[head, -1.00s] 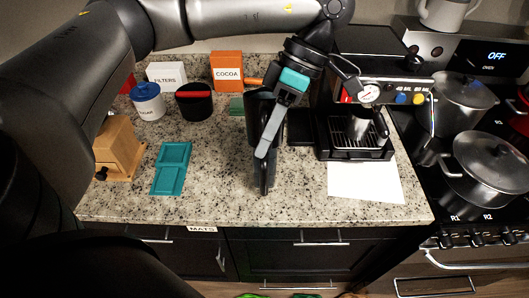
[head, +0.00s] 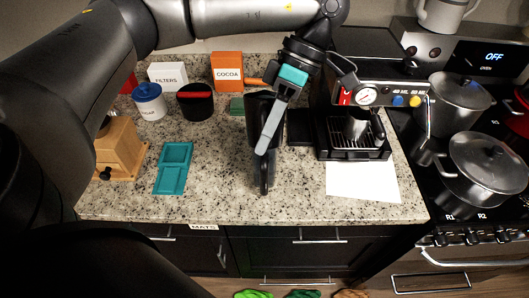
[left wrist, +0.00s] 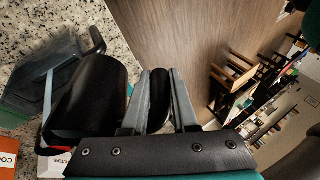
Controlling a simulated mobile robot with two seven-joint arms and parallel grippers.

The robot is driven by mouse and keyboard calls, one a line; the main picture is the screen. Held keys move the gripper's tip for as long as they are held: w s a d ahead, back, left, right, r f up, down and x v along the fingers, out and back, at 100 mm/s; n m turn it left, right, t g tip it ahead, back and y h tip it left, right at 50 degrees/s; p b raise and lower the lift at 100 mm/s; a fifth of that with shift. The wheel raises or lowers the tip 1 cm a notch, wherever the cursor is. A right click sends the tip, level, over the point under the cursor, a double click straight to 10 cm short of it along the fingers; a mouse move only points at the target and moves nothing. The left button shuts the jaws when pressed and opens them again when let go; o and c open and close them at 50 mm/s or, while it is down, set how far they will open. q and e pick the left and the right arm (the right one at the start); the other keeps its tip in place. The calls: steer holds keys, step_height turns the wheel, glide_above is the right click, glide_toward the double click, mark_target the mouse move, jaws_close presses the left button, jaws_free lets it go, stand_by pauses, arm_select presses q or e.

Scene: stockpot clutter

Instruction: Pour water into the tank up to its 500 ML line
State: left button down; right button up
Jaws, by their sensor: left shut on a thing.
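My left gripper (head: 266,140) is shut on a tall black vessel (head: 256,108) above or on the counter; I cannot tell whether its base touches. The left wrist view shows my left fingers (left wrist: 158,100) closed around a dark handle-like part beside a rounded black body (left wrist: 90,92). A grey-green, partly see-through box with a dark handle (left wrist: 30,85) is behind it there; I cannot tell whether it is the tank. No 500 ML line or water level is readable. My right gripper is not in view.
The espresso machine (head: 378,94) stands right of the vessel, with a metal cup (head: 356,124) on its drip tray. A white sheet (head: 362,180) lies in front. A teal tray (head: 173,168), wooden box (head: 122,150) and sugar jar (head: 148,102) are left. Pots (head: 488,160) stand on the stove.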

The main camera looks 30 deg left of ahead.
mark_target(267, 116)
arm_select(q)
steer(key=shift+r, duration=0.1)
steer(key=shift+r+g+p, duration=0.35)
steer(key=shift+g+p, duration=0.05)
steer(key=shift+p, duration=0.3)
steer(key=shift+w+r+p, duration=0.15)
steer(key=shift+r+p, duration=0.25)
steer(key=shift+p, duration=0.35)
steer(key=shift+r+g+h, duration=0.1)
steer(key=shift+g+h, duration=0.2)
steer(key=shift+w+a+r+p, duration=0.1)
steer(key=shift+r+p, duration=0.2)
steer(key=shift+p, duration=0.45)
steer(key=shift+r+g+p, duration=0.3)
steer(key=shift+p, duration=0.3)
steer(key=shift+w+a+r+h, duration=0.1)
steer(key=shift+h, duration=0.2)
